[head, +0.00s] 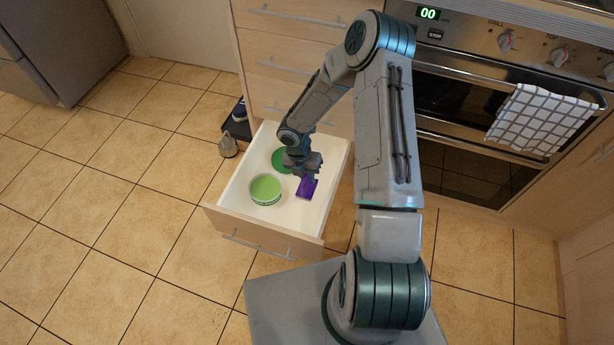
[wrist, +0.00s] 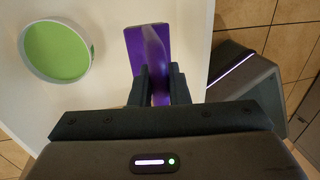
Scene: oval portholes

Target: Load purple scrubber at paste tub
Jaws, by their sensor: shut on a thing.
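The purple scrubber (head: 307,187) is in the open drawer, below my gripper. My gripper (head: 300,172) is shut on the scrubber's raised grip; the wrist view shows the purple body (wrist: 149,50) between both fingers (wrist: 159,88). I cannot tell whether the scrubber touches the drawer floor. The paste tub (head: 265,189), a round white-rimmed tub with green paste, stands in the drawer to the left of the scrubber. It also shows in the upper left of the wrist view (wrist: 58,50). My gripper partly hides a green round thing (head: 283,160) behind the tub, perhaps a lid.
The white drawer (head: 232,208) is pulled out, with walls around these things. An oven (head: 460,125) with a checked towel (head: 540,118) stands at right. A shoe (head: 228,146) and a dark box (head: 238,124) are on the floor beside the drawer. The tiled floor at left is clear.

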